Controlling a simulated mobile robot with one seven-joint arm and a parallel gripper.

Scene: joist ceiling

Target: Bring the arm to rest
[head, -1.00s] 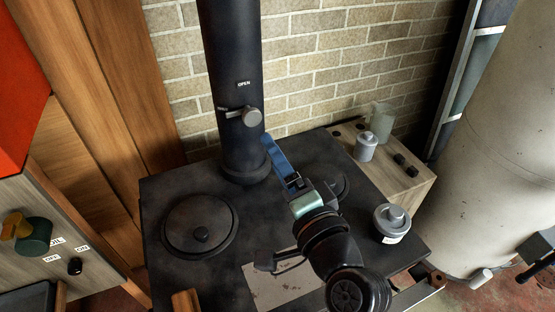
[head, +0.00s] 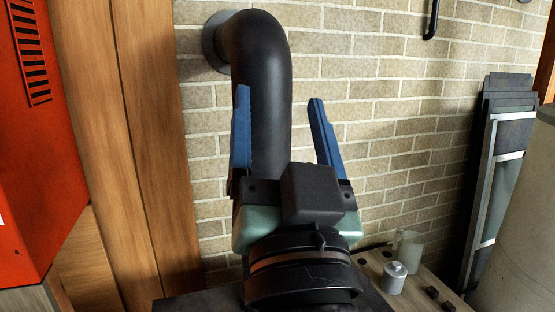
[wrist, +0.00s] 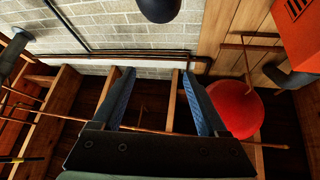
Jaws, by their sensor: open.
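My gripper (head: 278,120) is raised in the middle of the head view, its two blue fingers pointing up and spread wide apart. Nothing is between the fingers. The black stove pipe (head: 262,100) bends into the brick wall behind it. In the wrist view my gripper (wrist: 157,85) is also open and empty, facing the wooden ceiling joists (wrist: 100,95) and the brick wall. My arm hides most of the stove top below.
A red cabinet (head: 35,150) and wooden posts (head: 150,150) stand on the left. A grey canister (head: 393,278) and a pale jug (head: 408,248) stand on the low wooden box (head: 440,282). A pale tank (head: 520,220) is at right. Copper pipes and a red round thing (wrist: 235,108) show overhead.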

